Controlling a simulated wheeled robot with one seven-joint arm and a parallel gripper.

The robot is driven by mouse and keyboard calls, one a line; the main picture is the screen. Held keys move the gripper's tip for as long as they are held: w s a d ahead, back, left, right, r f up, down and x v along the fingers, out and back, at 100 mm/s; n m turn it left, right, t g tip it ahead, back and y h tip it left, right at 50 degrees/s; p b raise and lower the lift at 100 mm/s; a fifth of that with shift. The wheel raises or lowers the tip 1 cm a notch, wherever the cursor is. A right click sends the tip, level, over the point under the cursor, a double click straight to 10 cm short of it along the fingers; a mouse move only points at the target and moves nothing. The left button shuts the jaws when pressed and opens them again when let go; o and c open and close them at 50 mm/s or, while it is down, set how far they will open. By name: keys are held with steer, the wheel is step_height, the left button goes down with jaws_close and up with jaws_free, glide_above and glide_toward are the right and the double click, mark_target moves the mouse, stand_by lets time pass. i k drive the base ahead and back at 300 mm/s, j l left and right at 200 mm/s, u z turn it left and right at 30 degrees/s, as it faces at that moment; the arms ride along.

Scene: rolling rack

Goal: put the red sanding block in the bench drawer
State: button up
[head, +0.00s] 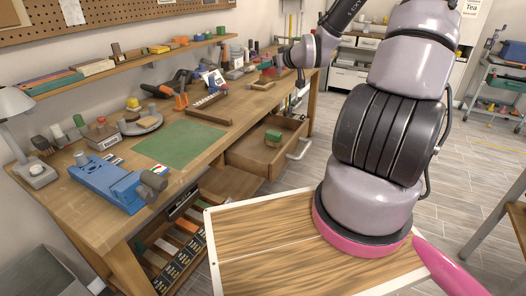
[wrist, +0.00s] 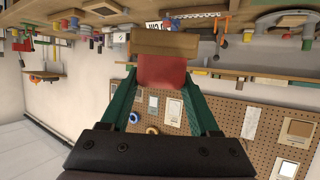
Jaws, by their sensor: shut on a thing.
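My gripper (wrist: 163,80) has green fingers and is shut on the red sanding block (wrist: 162,70) in the wrist view. A tan, wood-like part lies against the block's far side; I cannot tell whether it belongs to the block. In the head view my gripper (head: 276,62) is small and far off, above the back part of the workbench. The bench drawer (head: 258,161) stands pulled out under the bench's right side, nearer than my gripper. A green-topped brown block (head: 273,137) lies in the drawer.
The workbench (head: 208,133) carries a blue vise (head: 110,183), a green mat (head: 180,144), an orange-and-black tool (head: 180,100) and a wooden rack. A shelf (head: 130,66) and pegboard run along the wall. An open lower bay holds several boxes. Floor at the right is mostly clear.

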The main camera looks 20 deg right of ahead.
mark_target(258, 153)
steer(key=k+u, duration=0.1)
steer(key=u, duration=0.65)
steer(key=k+u, duration=0.1)
steer(key=u, duration=0.3)
steer(key=l+u, duration=0.1)
steer(key=l, duration=0.55)
steer(key=k+l+u, duration=0.15)
steer(key=l, duration=0.5)
steer(key=l+u, duration=0.1)
steer(key=l, duration=0.5)
steer(key=k+l, duration=0.1)
steer(key=l, duration=0.5)
steer(key=k+l, duration=0.1)
steer(key=l, duration=0.55)
